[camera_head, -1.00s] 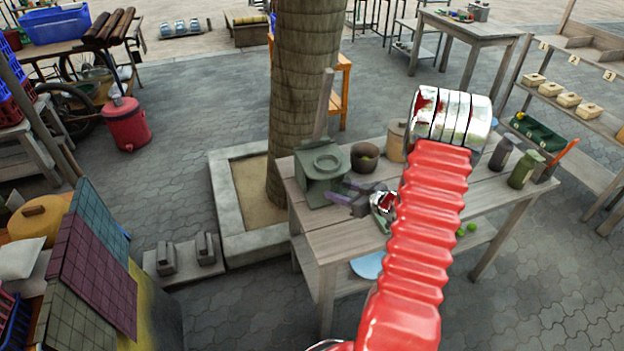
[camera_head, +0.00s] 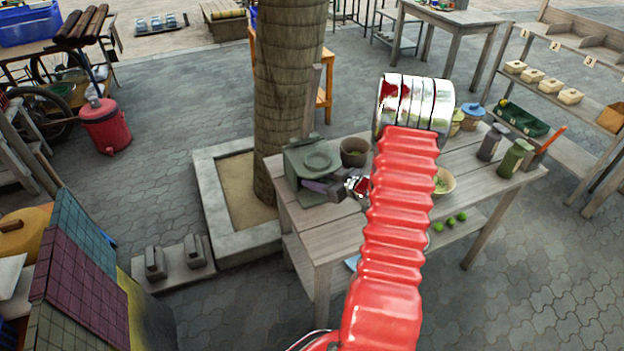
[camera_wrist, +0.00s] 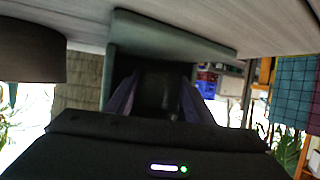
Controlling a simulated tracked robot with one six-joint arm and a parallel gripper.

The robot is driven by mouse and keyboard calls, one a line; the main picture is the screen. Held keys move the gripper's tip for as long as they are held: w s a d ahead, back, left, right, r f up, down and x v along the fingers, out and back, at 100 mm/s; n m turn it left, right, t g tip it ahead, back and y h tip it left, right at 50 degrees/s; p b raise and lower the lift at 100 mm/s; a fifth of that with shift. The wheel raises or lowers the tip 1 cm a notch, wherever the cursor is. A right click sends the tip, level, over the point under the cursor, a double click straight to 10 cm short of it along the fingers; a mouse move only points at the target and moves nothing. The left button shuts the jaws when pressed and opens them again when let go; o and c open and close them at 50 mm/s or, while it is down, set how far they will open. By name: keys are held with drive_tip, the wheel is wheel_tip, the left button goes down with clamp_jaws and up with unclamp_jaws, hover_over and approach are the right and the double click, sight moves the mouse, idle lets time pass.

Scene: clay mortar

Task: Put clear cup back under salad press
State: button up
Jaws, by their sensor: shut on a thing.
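The salad press (camera_head: 303,158) is a grey-green block with a round ring on top and an upright wooden lever. It stands at the left end of the wooden table. My gripper (camera_head: 322,187) has its purple fingers at the front opening of the press. In the wrist view the fingers (camera_wrist: 156,98) reach into the green press frame (camera_wrist: 175,38). They are shut on the clear cup (camera_wrist: 156,88), which shows only faintly as a dark, see-through shape between them. The cup is hidden in the head view, and I cannot tell whether it touches the press base.
A dark brown pot (camera_head: 354,153) stands close to the right of the press. A bowl (camera_head: 444,182) with green contents stands farther right. Green and grey containers (camera_head: 516,157) are at the table's right end. My red arm covers the table's middle.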

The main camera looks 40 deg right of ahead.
drive_tip(key=shift+s+d+f, duration=0.25)
drive_tip(key=shift+f, duration=0.2)
drive_tip(key=shift+w+a+f, duration=0.15)
drive_tip(key=shift+a+f, duration=0.1)
drive_tip(key=shift+f, duration=0.05)
drive_tip(key=o, duration=0.8)
drive_tip(key=shift+f, duration=0.1)
drive_tip(key=shift+r, duration=0.2)
drive_tip(key=v, duration=1.2)
